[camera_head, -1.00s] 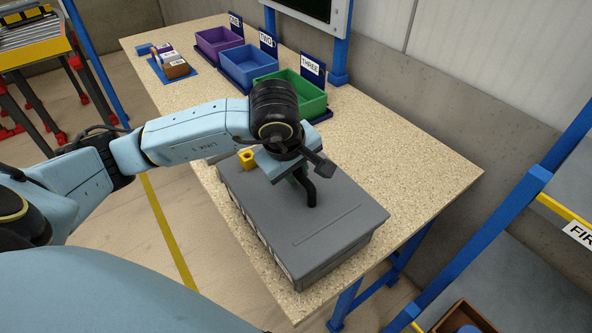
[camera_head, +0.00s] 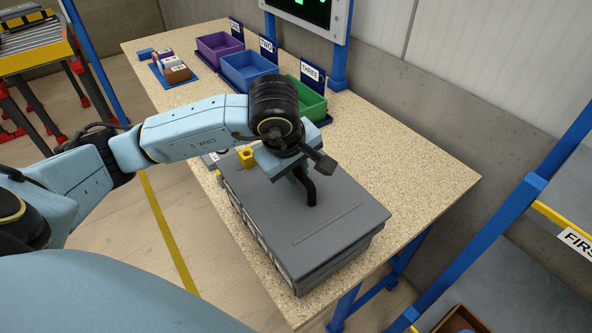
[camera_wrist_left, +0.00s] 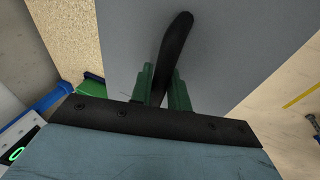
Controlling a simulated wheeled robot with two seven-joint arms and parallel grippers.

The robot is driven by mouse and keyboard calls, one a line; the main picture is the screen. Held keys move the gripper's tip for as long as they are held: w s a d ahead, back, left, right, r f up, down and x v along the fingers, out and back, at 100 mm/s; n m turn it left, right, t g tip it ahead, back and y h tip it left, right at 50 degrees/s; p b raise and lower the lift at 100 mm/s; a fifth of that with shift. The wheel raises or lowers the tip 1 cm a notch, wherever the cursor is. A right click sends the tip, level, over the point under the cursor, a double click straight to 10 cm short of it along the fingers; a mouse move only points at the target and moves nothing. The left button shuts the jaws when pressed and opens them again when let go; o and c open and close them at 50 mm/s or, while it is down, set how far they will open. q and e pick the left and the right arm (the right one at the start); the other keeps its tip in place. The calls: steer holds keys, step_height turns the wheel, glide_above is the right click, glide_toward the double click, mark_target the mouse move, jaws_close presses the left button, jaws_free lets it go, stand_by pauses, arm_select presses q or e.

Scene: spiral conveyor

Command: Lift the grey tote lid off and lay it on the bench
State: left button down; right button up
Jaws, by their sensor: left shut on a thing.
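The grey tote lid (camera_head: 325,220) is a flat slab with a black bent handle (camera_head: 310,192), over the grey tote (camera_head: 328,273) on the bench (camera_head: 410,175). The tote's side shows below the lid; I cannot tell how wide any gap between them is. My left gripper (camera_head: 300,173) is above the lid. In the left wrist view, its green fingers (camera_wrist_left: 162,84) are shut on the black handle (camera_wrist_left: 174,48), with the lid (camera_wrist_left: 230,55) beyond. The wrist hides part of the lid in the head view. My right gripper is not in view.
A yellow block (camera_head: 247,157) shows by the lid's far left corner, with a small labelled grey piece (camera_head: 214,156) beside it. Purple (camera_head: 217,46), blue (camera_head: 248,68) and green (camera_head: 308,100) bins line the back. Bare bench lies right of the tote and toward the bins.

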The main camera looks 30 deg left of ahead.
arm_select(q)
steer(key=shift+r, duration=0.25)
steer(key=shift+r+p, duration=0.95)
steer(key=shift+r, duration=0.95)
